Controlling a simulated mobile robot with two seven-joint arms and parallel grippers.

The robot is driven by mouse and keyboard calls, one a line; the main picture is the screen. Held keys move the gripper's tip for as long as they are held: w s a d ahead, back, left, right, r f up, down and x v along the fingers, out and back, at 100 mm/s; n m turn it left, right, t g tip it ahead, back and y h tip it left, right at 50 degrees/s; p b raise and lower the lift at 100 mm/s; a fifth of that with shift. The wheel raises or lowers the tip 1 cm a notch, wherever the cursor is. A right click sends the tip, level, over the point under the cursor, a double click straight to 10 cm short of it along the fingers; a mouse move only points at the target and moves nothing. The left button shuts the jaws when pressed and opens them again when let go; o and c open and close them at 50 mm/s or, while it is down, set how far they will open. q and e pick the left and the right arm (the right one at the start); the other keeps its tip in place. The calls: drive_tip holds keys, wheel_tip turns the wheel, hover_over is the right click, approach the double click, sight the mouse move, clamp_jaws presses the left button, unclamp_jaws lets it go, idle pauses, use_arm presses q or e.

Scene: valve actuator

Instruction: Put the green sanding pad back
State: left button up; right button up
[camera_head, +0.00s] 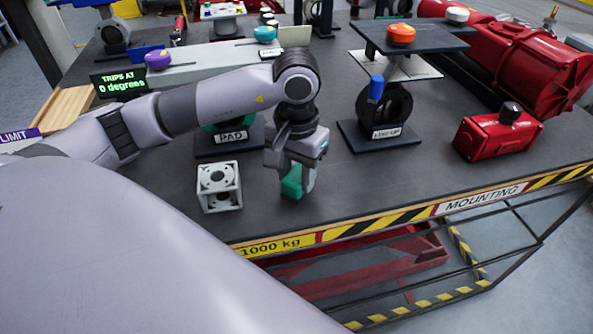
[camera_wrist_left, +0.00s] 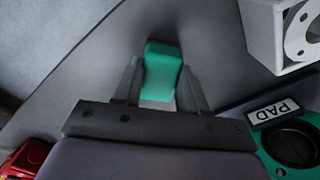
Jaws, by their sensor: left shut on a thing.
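The green sanding pad (camera_head: 292,183) is a small green block held by my left gripper (camera_head: 298,180) near the front edge of the table. In the left wrist view the pad (camera_wrist_left: 161,70) sits between the two fingers of the left gripper (camera_wrist_left: 160,88), which are shut on it. The stand labelled PAD (camera_head: 231,138) is behind and left of the gripper, with a green ring partly hidden by my arm. In the left wrist view the PAD stand's green ring (camera_wrist_left: 272,165) lies at the lower right. My right gripper is not in view.
A white cube bracket (camera_head: 219,187) stands just left of my gripper. The LINE-UP stand (camera_head: 386,130) and a red box with a black knob (camera_head: 497,133) are to the right. The table's striped front edge (camera_head: 380,225) is close. Bare table lies right of the gripper.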

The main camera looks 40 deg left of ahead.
sight(296, 176)
use_arm(q)
drive_tip(key=shift+f, duration=0.1)
drive_tip(key=shift+f, duration=0.15)
drive_tip(key=o, duration=1.1)
wheel_tip(296, 176, up, 12)
drive_tip(key=shift+r, duration=0.2)
idle(0.3)
